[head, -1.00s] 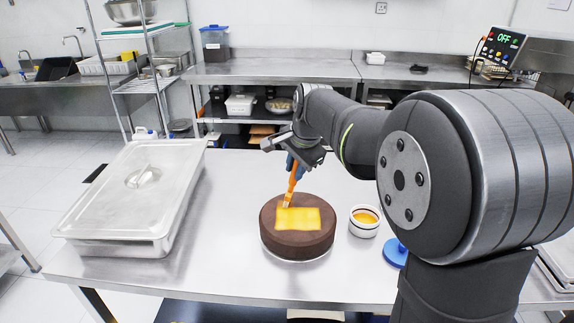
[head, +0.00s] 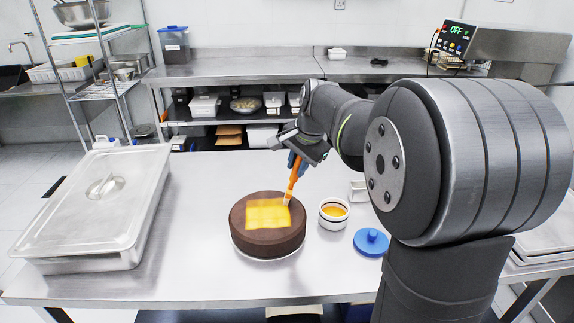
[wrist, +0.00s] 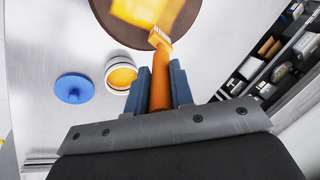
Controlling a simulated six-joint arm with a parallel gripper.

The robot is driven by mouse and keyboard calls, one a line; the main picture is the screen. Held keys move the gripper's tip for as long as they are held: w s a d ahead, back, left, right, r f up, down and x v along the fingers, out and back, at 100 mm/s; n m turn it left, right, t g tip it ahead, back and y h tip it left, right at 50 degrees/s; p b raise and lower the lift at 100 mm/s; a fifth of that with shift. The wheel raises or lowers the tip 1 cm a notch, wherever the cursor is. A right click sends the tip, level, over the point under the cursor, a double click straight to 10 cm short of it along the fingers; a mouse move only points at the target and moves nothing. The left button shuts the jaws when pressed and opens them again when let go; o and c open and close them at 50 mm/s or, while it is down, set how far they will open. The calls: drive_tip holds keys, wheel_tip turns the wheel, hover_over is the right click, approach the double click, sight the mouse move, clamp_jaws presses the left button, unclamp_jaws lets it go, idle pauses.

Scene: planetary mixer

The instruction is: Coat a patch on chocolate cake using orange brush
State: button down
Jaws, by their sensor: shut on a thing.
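The round chocolate cake (head: 268,240) stands on the steel table, with a yellow-orange coated patch (head: 268,213) on its top. My gripper (head: 296,161) is shut on the orange brush (head: 293,178), which points down with its pale bristles at the right edge of the patch. In the wrist view the brush (wrist: 160,90) sits between the blue fingers (wrist: 160,88), and its bristles are by the cake's rim (wrist: 112,32). I cannot tell whether the bristles touch the cake. A small white bowl (head: 333,222) of orange liquid stands just right of the cake.
A blue round lid (head: 371,241) lies right of the bowl. A large lidded steel pan (head: 100,215) fills the table's left side. A small white container (head: 358,190) stands behind the bowl, near my arm. The table between pan and cake is clear.

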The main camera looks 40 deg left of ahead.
drive_tip(key=shift+s+a, duration=4.05)
drive_tip(key=shift+s, duration=0.3)
wheel_tip(320, 180, up, 8)
drive_tip(key=shift+w+d, duration=0.1)
drive_tip(key=w+d+f, duration=0.2)
drive_tip(key=w+d, duration=0.8)
drive_tip(key=w+d+f, duration=0.3)
drive_tip(key=w+d, duration=0.8)
drive_tip(key=w+d+f, duration=0.1)
drive_tip(key=w+d, duration=0.1)
drive_tip(key=d, duration=0.8)
drive_tip(key=w+d+f, duration=0.1)
drive_tip(key=w+d, duration=0.1)
drive_tip(key=d, duration=0.8)
drive_tip(key=w+d+f, duration=0.2)
drive_tip(key=d, duration=0.8)
drive_tip(key=shift+w+d, duration=0.25)
drive_tip(key=shift+a, duration=0.1)
